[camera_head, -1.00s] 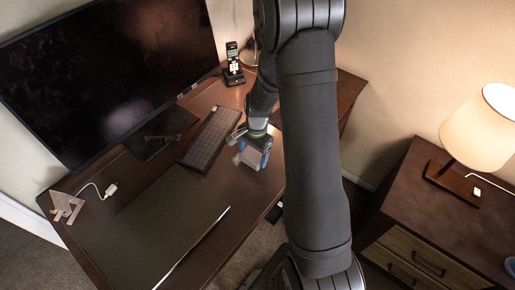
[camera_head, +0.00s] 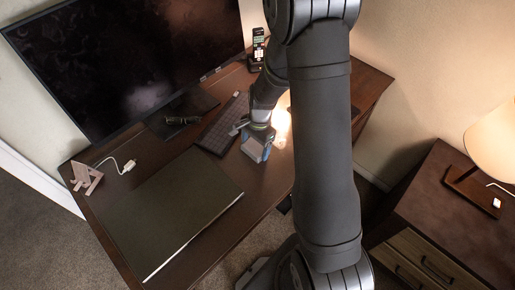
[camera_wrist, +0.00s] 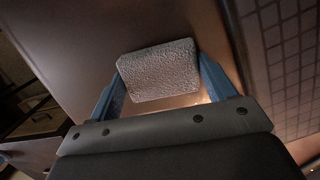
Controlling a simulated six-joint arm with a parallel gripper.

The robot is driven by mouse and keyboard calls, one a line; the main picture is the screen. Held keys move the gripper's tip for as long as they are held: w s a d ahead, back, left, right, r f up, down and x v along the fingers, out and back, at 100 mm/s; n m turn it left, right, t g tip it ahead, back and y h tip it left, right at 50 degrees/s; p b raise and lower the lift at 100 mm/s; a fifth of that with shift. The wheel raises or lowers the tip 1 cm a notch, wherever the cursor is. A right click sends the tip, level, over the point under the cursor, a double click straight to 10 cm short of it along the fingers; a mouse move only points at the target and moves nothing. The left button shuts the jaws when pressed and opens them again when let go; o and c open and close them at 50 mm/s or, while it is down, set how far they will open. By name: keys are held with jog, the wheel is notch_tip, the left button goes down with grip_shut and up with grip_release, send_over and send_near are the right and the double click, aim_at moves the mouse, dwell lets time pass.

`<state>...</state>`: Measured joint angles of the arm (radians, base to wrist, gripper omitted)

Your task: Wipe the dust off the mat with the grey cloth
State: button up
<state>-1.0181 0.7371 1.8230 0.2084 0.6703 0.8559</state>
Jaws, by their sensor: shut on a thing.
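The grey cloth (camera_wrist: 158,70) is a rough, block-shaped pad held between the two blue fingers of my gripper (camera_wrist: 160,85) in the wrist view. In the head view my gripper (camera_head: 259,140) is shut on the cloth (camera_head: 252,150), over the desk to the right of the mat's far end. I cannot tell whether the cloth touches the desk. The mat (camera_head: 170,208) is a dark flat blotter with a pale front edge. No dust can be made out on it.
The keyboard (camera_head: 221,125) lies just left of my gripper, behind the mat. A monitor (camera_head: 130,55) and a phone (camera_head: 258,48) stand at the back. A pale stand (camera_head: 86,177) and a white cable plug (camera_head: 129,166) are by the mat's left end. The mat is clear.

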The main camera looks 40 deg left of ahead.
jog(key=shift+w, duration=5.55)
jog(key=shift+s, duration=6.05)
jog(key=shift+w+r, duration=0.1)
jog(key=shift+r, duration=4)
